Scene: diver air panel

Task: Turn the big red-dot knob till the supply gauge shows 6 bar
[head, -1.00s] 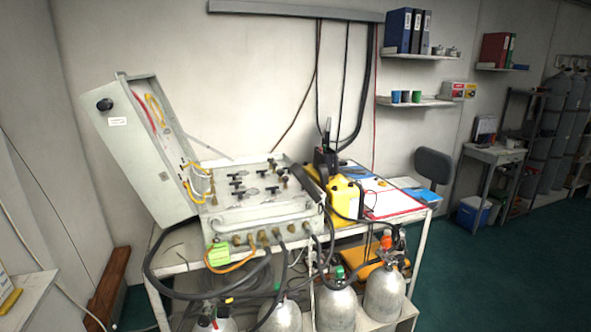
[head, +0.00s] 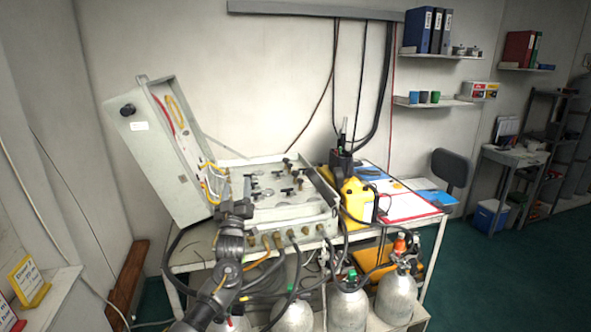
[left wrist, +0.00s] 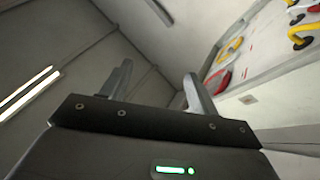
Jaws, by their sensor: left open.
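The air panel (head: 318,208) is a pale grey case on the table, its lid (head: 150,150) standing open at the left. Several black handles and brass fittings sit on its face. I cannot make out a red dot on any knob, and no gauge is readable from here. My left gripper (head: 238,207) is at the panel's front left corner, in front of part of the face. In the left wrist view the two fingers of my left gripper (left wrist: 157,88) are apart with nothing between them. My right gripper is not in view.
Dark hoses (head: 290,285) hang from the panel's front, above several grey cylinders (head: 347,308). A yellow case (head: 357,198) and a clipboard (head: 405,206) are right of the panel. In the left wrist view the lid (left wrist: 285,70) with yellow hoses is at the right.

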